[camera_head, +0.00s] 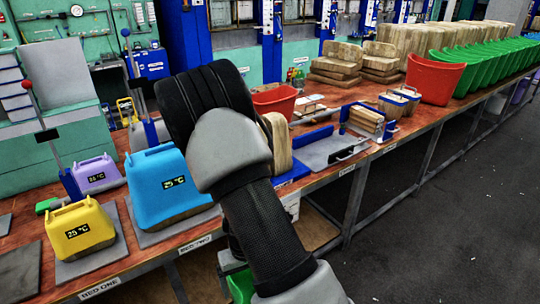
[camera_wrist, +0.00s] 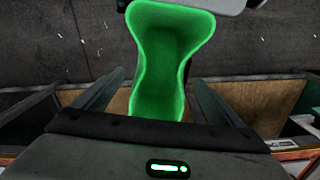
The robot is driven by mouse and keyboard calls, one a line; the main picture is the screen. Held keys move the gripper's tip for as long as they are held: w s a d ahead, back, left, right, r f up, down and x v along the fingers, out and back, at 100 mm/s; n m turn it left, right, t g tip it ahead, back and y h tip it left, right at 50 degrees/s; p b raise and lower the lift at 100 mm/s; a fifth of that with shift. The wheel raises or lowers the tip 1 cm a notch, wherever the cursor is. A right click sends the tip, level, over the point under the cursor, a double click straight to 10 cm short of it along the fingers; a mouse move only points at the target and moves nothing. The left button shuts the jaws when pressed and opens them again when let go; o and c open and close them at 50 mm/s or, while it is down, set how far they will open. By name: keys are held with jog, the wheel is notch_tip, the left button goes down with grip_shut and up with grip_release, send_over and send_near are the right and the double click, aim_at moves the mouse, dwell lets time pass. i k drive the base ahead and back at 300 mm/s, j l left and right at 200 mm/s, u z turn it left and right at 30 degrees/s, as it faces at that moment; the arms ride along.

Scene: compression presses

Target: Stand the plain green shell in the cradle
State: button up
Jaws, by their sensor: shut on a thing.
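The green shell (camera_wrist: 160,60) fills the upper middle of the wrist view as a hollow, waisted form with a bright rim, its open side facing the camera. My gripper (camera_wrist: 157,78) has one finger on each side of it and is shut on it. In the head view a green piece of it (camera_head: 241,286) shows low, beside my arm and below the table edge. My arm hides the rest of the shell and the fingers there. I cannot tell for certain which fixture is the cradle; a blue-edged stand (camera_head: 292,174) is partly hidden behind my arm.
The red-brown table (camera_head: 408,136) runs to the far right. A blue container (camera_head: 155,185), a yellow one (camera_head: 80,232) and a purple one (camera_head: 98,175) stand at left. A red tub (camera_head: 434,79), green tubs (camera_head: 480,68) and wooden blocks stand farther back. The floor (camera_head: 450,215) at right is clear.

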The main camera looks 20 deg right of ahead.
aim_at(321, 146)
jog(key=i+l, duration=0.1)
jog(key=l, duration=0.65)
jog(key=i+l, duration=0.1)
jog(key=l, duration=0.65)
jog(key=i+l, duration=0.1)
jog(key=l, duration=0.6)
jog(key=i+l, duration=0.1)
jog(key=l, duration=0.65)
